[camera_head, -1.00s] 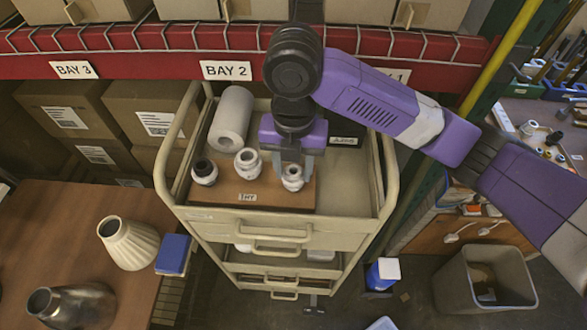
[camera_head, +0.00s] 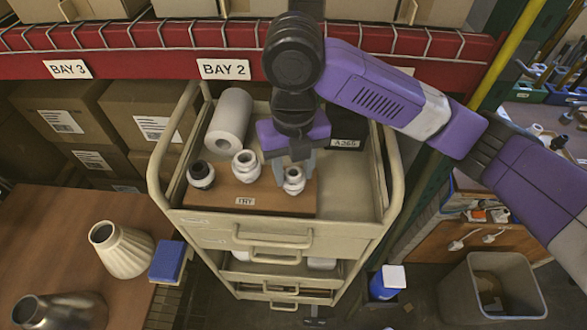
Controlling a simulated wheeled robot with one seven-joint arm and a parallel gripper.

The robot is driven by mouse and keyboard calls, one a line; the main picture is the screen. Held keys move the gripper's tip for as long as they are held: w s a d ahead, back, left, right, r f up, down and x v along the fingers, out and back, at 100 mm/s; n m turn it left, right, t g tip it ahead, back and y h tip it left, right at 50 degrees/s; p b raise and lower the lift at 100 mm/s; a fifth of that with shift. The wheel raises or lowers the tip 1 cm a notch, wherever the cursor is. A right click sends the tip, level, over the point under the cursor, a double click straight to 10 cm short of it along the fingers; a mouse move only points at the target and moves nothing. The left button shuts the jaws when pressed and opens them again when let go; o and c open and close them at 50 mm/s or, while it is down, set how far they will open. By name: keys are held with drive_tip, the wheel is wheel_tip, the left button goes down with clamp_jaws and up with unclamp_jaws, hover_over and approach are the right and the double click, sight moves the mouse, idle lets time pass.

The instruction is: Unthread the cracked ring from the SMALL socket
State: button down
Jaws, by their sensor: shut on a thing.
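The left socket (camera_head: 201,174) has a dark opening. The middle socket (camera_head: 246,166) is white and looks a little bigger than the right one. The right socket (camera_head: 293,184) looks the smallest. My gripper (camera_head: 294,176) points down over this right socket, with its fingers on either side of its upper part, shut on its ring. The fingers hide part of the ring, and a crack is too small to make out.
A white roll (camera_head: 230,120) lies behind the sockets, and a dark box (camera_head: 347,135) stands at the back right. The cart's raised rail (camera_head: 158,165) surrounds the top. The cart top right of the board is bare.

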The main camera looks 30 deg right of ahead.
drive_tip(key=shift+f+n+b, duration=0.1)
drive_tip(key=shift+n+b, duration=0.35)
drive_tip(key=shift+n, duration=0.15)
drive_tip(key=n+b, duration=0.2)
drive_tip(key=n, duration=0.1)
drive_tip(key=c, duration=1.6)
unclamp_jaws()
clamp_jaws()
drive_tip(key=shift+r, duration=0.2)
drive_tip(key=shift+r+p, duration=0.9)
drive_tip(key=shift+p, duration=0.1)
drive_tip(key=shift+r+p, duration=1.3)
drive_tip(key=shift+r, duration=0.25)
drive_tip(key=shift+r, duration=0.1)
